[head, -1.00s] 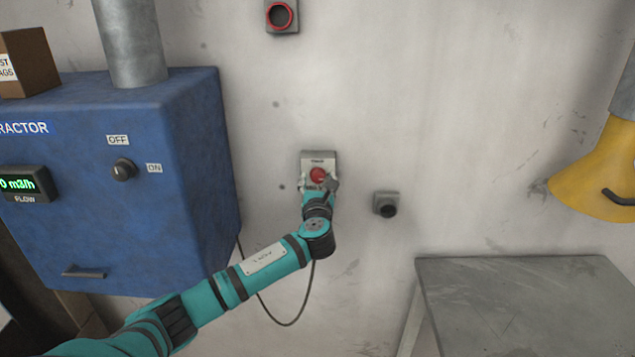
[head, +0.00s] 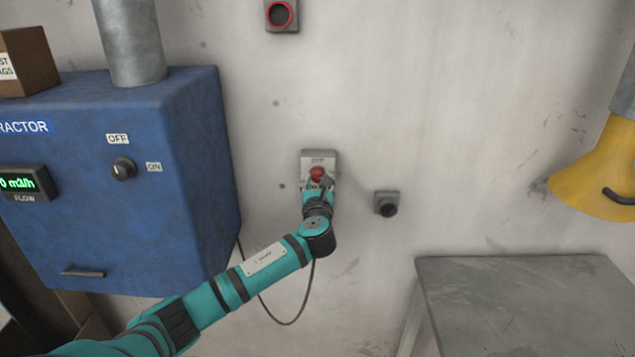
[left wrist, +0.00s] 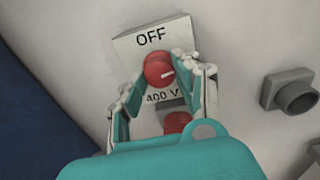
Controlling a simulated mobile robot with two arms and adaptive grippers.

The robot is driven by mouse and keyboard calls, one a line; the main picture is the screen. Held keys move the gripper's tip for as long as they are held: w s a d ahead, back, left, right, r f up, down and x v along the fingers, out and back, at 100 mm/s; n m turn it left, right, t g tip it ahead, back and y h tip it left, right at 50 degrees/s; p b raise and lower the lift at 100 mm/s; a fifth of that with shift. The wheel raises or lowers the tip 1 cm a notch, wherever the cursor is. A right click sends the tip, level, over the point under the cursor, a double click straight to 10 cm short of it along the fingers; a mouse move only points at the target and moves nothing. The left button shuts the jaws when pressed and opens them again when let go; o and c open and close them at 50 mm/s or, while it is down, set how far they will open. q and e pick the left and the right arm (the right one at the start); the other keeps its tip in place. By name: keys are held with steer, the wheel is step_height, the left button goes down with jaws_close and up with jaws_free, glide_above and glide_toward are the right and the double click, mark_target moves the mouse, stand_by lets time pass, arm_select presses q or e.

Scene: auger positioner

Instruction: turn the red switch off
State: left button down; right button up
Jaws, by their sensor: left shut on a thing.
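The red switch (head: 317,173) is a round red knob on a light grey box (head: 320,155) on the wall, in the middle of the head view. In the left wrist view the red knob (left wrist: 159,69) has a white mark pointing to the right, slightly up. The box reads OFF above the knob and 400 V below it. My left gripper (head: 319,182) is shut on the knob, one finger on each side. A second red part (left wrist: 177,122) shows below, partly hidden by the gripper. My right gripper is not in view.
A blue extractor cabinet (head: 190,190) with its own black ON/OFF knob (head: 123,169) stands left. A small grey fixture (head: 386,204) is on the wall to the right. A grey table (head: 530,300) and a yellow hood (head: 597,170) are further right. A cable (head: 290,323) hangs below.

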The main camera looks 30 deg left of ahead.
arm_select(q)
steer(key=n, duration=0.4)
steer(key=shift+f+b, duration=0.1)
steer(key=shift+b, duration=0.2)
steer(key=n, duration=0.4)
steer(key=shift+b, duration=0.4)
steer(key=n+b, duration=0.1)
steer(key=n, duration=0.3)
steer(key=shift+n+b, duration=0.6)
steer(key=shift+n, duration=1.1)
steer(key=shift+h, duration=0.4)
